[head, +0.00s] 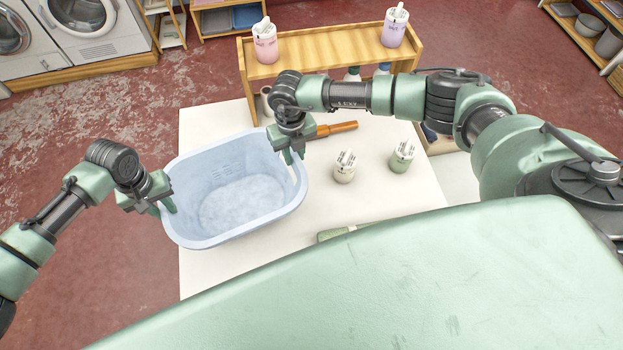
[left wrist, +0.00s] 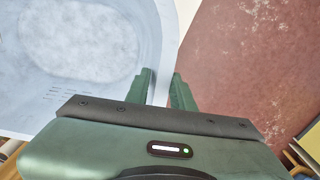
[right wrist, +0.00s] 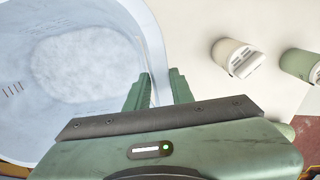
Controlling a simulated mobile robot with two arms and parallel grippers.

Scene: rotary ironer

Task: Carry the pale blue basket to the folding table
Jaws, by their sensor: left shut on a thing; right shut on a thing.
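The pale blue basket (head: 233,228) is at the left part of the white table (head: 200,128), its left side reaching past the table's left edge. It looks empty and upright; I cannot tell whether its bottom touches the table. My left gripper (head: 166,203) is shut on the basket's left rim, which also shows in the left wrist view (left wrist: 160,60). My right gripper (head: 291,155) is shut on the basket's right rim, seen between the fingers in the right wrist view (right wrist: 155,60).
A cream bottle (head: 345,170) and a green bottle (head: 401,160) stand right of the basket. A wooden-handled tool (head: 336,129) lies behind. A wooden shelf (head: 330,47) with pink (head: 265,45) and lilac (head: 394,28) bottles stands at the back. Washing machines (head: 95,25) are far left.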

